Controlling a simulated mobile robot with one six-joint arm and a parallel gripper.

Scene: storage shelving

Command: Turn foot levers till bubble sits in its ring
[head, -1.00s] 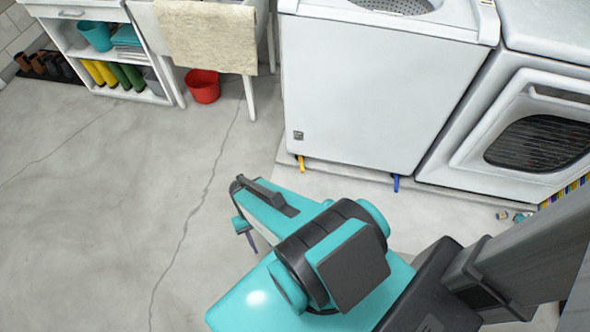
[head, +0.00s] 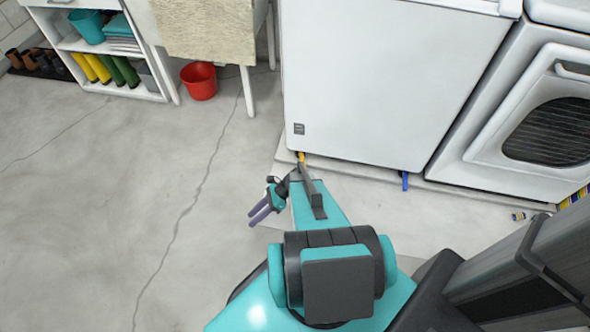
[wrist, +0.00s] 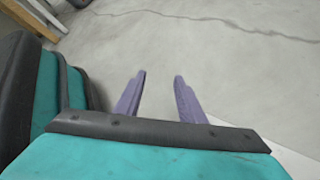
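The white washer (head: 390,80) stands at the back centre in the head view, with most of its top cut off. A yellow foot lever (head: 301,157) sticks out under its front left corner, partly hidden behind my arm. A blue foot lever (head: 405,181) sticks out under the front right. No bubble or ring shows. My gripper (head: 252,217) is over the floor, left of and nearer than the yellow lever, its fingers pointing left. In the wrist view its two purple fingers (wrist: 160,75) are apart with nothing between them, above bare floor.
A white dryer (head: 520,110) stands right of the washer. Both stand at a low pale slab (head: 350,168). A red bucket (head: 199,82) and a shelf with boots (head: 110,72) are at the back left. The left floor is clear.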

